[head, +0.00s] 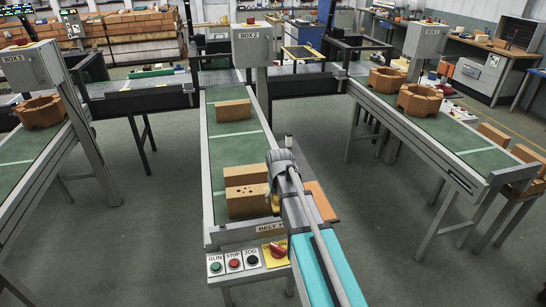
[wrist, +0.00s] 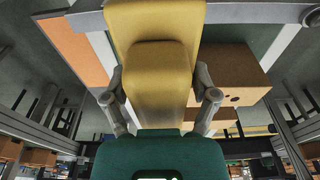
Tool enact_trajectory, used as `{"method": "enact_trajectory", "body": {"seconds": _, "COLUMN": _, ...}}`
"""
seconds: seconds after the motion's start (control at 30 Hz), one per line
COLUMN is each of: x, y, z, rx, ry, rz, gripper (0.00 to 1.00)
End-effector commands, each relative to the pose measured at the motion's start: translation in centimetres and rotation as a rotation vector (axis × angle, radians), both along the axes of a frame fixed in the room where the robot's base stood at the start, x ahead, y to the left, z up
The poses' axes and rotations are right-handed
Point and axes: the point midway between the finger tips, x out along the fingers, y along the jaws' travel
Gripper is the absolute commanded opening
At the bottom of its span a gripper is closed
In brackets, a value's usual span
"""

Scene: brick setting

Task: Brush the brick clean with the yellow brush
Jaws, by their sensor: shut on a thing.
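My gripper (wrist: 160,98) is shut on the yellow brush (wrist: 155,75), which fills the upper middle of the wrist view. Its bristles cannot be made out. An orange-brown brick with small holes (wrist: 230,85) lies just beside the brush in the wrist view. In the head view, a holed brick (head: 246,205) sits at the near end of the green belt. My wrist is at its right side and hides most of the gripper and brush. I cannot tell whether the brush touches the brick.
A plain brick (head: 245,174) lies directly behind the holed one, and another brick (head: 234,110) farther up the belt (head: 228,145). An orange board (head: 321,200) is right of the belt. A button panel (head: 234,262) is at the near end. Side conveyors carry ring-shaped bricks (head: 418,98).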

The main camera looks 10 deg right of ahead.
Motion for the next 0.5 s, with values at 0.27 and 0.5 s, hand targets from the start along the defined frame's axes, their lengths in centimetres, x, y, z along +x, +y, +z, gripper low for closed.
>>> {"method": "enact_trajectory", "body": {"seconds": 0.27, "x": 8.0, "y": -1.1, "z": 5.2, "rx": 0.0, "ry": 0.0, "rz": 0.005, "gripper": 0.38}}
{"method": "enact_trajectory", "body": {"seconds": 0.5, "x": 11.0, "y": -1.6, "z": 6.7, "rx": 0.0, "ry": 0.0, "rz": 0.008, "gripper": 0.38}}
